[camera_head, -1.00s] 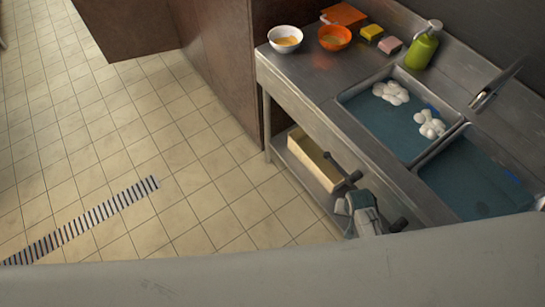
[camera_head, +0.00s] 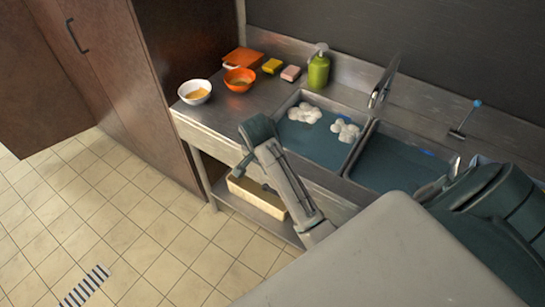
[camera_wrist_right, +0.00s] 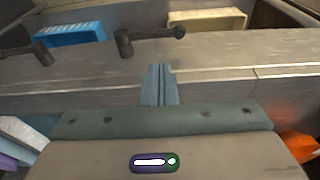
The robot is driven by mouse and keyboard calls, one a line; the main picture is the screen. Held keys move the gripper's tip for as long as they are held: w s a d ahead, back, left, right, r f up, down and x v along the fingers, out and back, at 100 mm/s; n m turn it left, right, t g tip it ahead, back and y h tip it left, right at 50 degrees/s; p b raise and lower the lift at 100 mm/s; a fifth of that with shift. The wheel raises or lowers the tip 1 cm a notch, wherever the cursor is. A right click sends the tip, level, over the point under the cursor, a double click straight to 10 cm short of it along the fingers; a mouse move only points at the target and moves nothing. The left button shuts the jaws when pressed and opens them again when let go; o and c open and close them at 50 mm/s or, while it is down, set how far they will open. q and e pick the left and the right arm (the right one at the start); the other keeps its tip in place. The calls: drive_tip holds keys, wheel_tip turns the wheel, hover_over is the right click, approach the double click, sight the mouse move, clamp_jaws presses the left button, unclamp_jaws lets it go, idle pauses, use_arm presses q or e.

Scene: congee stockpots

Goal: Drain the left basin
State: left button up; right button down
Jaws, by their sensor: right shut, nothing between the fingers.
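The left basin (camera_head: 320,143) holds blue-grey water with clumps of white foam (camera_head: 305,113) on it. The basin to its right (camera_head: 392,166) also holds blue-grey water. A dark handle (camera_wrist_right: 150,41) sticks out from the counter front; it also shows in the head view (camera_head: 243,166). A second dark handle (camera_wrist_right: 38,51) shows farther left in the wrist view, which looks upside down. My right gripper (camera_wrist_right: 158,72) is shut and empty, its fingertips close to the first handle; I cannot tell whether they touch. My left gripper is not in view.
A white bowl (camera_head: 194,92), orange bowl (camera_head: 239,79), sponges and a green soap bottle (camera_head: 318,70) stand on the counter. A faucet (camera_head: 382,85) rises behind the basins. Below are a beige crate (camera_wrist_right: 207,20) and a blue crate (camera_wrist_right: 70,34).

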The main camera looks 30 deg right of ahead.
drive_tip(key=shift+f, duration=0.15)
